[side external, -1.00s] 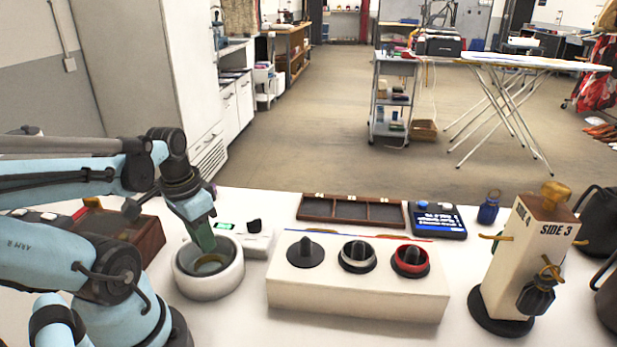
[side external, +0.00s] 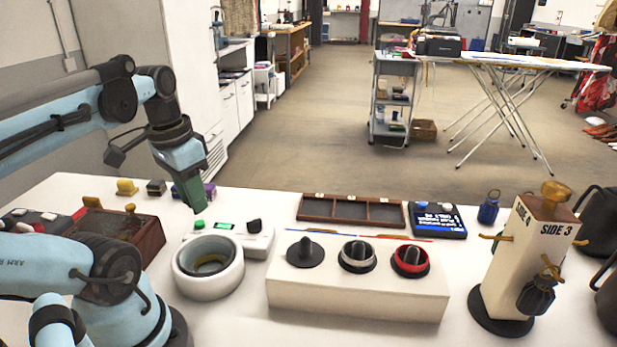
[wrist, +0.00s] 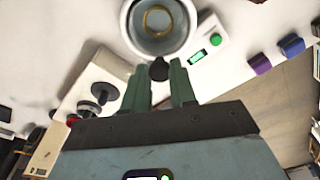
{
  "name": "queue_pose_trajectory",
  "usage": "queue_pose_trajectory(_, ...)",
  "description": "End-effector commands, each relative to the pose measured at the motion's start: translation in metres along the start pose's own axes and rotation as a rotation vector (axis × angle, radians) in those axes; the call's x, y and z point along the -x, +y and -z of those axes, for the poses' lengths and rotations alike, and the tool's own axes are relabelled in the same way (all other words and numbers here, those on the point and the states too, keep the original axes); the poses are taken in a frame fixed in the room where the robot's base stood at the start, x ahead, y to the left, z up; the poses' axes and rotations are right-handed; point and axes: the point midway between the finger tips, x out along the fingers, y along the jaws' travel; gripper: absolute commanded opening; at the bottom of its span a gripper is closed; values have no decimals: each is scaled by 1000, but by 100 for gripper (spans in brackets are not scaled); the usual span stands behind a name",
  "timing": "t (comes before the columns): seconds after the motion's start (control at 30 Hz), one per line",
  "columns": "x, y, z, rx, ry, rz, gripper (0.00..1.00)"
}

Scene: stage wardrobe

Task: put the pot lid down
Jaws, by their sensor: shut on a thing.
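My gripper (side external: 190,190) points down above the table behind the round white pot (side external: 188,281). Its green fingers also show in the wrist view (wrist: 160,82), with a narrow gap between them. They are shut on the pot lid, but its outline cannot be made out. A small dark piece shows between the fingertips in the wrist view; I cannot tell whether it is part of the lid or the white device's knob. The white pot is uncovered, with a brass-coloured ring (wrist: 158,20) inside its grey hollow.
A white device (side external: 234,238) with a green button and black knob stands behind the pot. A cream box (side external: 355,293) with several knobs is to its right, a brown box (side external: 147,242) to its left. Small blocks, one yellow (side external: 127,187), stand at the back left.

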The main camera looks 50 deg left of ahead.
Motion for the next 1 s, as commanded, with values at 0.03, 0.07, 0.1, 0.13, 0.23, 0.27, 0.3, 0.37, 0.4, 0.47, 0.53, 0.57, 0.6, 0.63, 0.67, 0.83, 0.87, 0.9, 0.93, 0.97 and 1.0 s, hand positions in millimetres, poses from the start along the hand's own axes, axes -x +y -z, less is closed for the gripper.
queue_pose_trajectory(0.03, 4, 0, 1, 0, 0, 0, 0)
queue_pose_trajectory(0.07, 5, 0, 2, 0, 0, 0, 0)
queue_pose_trajectory(0.1, 7, -1, 4, -1, 0, 0, 0)
queue_pose_trajectory(0.13, 8, -1, 7, -1, 0, 0, 0)
queue_pose_trajectory(0.23, 10, -4, 18, -2, 0, 0, 0)
queue_pose_trajectory(0.27, 11, -5, 23, -2, 0, 0, 0)
queue_pose_trajectory(0.3, 11, -6, 30, -2, 0, 0, 0)
queue_pose_trajectory(0.37, 10, -9, 42, -2, -1, 0, 0)
queue_pose_trajectory(0.4, 9, -10, 50, -3, -1, 0, 0)
queue_pose_trajectory(0.47, 7, -12, 63, -3, -1, 0, 0)
queue_pose_trajectory(0.53, 4, -14, 78, -2, -1, 0, 0)
queue_pose_trajectory(0.57, 2, -15, 85, -2, -1, 0, 0)
queue_pose_trajectory(0.6, -1, -16, 94, -2, -1, 0, 0)
queue_pose_trajectory(0.63, -3, -16, 100, -2, -1, 0, 0)
queue_pose_trajectory(0.67, -5, -16, 107, -2, -1, 0, 0)
queue_pose_trajectory(0.83, -23, -17, 143, -1, 0, 0, 0)
queue_pose_trajectory(0.87, -26, -17, 149, -1, 0, 0, 0)
queue_pose_trajectory(0.9, -31, -16, 156, -1, 0, 0, 0)
queue_pose_trajectory(0.93, -34, -16, 161, -1, 0, 0, 0)
queue_pose_trajectory(0.97, -37, -16, 166, -1, 0, 0, 0)
queue_pose_trajectory(1.0, -42, -15, 171, 0, 0, 0, 0)
